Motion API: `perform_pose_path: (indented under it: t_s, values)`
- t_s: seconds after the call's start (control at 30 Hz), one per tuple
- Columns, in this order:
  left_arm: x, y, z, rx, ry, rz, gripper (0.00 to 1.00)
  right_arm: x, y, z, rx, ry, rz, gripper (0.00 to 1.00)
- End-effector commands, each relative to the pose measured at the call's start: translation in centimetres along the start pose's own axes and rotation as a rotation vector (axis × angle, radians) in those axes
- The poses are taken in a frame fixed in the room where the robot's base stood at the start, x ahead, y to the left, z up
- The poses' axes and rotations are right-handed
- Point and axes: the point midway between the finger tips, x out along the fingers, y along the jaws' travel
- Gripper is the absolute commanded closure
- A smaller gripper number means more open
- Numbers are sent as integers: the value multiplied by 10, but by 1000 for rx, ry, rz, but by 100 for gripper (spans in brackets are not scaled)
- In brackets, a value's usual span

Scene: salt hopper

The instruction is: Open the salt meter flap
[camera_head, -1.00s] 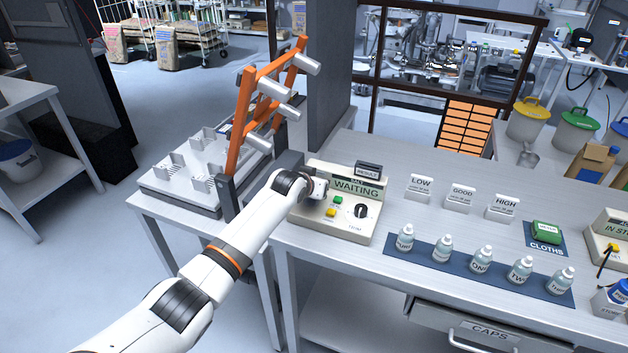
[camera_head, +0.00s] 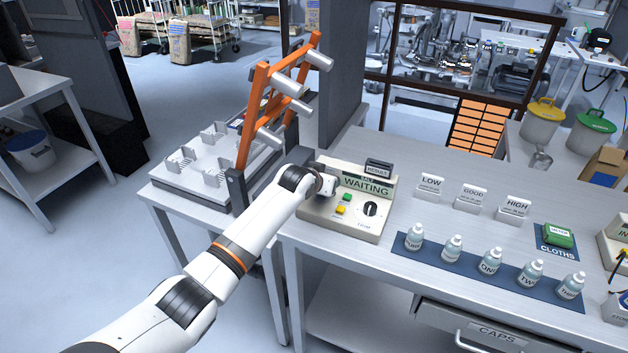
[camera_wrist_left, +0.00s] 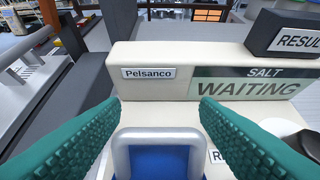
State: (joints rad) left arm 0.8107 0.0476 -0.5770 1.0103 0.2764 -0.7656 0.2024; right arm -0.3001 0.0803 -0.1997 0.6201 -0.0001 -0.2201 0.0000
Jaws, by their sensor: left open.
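The salt meter (camera_head: 337,226) is a beige box on the bench, its display (camera_head: 366,186) reading SALT WAITING. In the left wrist view, the meter (camera_wrist_left: 150,55) has a Pelsanco label and fills the middle. A grey loop-shaped bar (camera_wrist_left: 158,136) over a blue panel (camera_wrist_left: 158,162) shows at the bottom; this looks like the flap and its handle. My left gripper (camera_wrist_left: 160,100) is open, its teal fingers apart on either side of the bar. Nothing shows between the fingers but the bar, and contact cannot be told. In the head view, my wrist hides the meter's left part.
A RESULT block (camera_head: 379,167) stands on the meter, near green and yellow buttons and a black knob (camera_head: 370,209). An orange rack (camera_head: 253,115) stands left. Several bottles (camera_head: 452,248) line a blue mat (camera_head: 440,268) at right. LOW, GOOD and HIGH cards stand behind.

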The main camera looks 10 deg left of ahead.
Motion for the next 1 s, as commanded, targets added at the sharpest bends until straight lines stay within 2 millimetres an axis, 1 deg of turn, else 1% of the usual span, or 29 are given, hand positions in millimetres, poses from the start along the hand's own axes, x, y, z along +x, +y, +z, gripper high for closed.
perform_pose_path:
  t_s: [0.13, 0.5, 0.6, 0.8, 1.0]
  values:
    - [-21, 1, 0, 1, -2, 1, 44, -2, 0, 0, 0, 0, 0, 64]
    - [-78, 0, -1, 2, -3, 1, 44, 2, 0, 0, 0, 0, 0, 64]
    - [-90, 0, -1, 1, -1, 1, 44, 3, 0, 0, 0, 0, 0, 64]
    - [-104, 0, -1, 1, 0, 1, 44, 4, 0, 0, 0, 0, 0, 64]
    - [-106, 0, -1, 1, 1, 1, 44, 4, 0, 0, 0, 0, 0, 64]
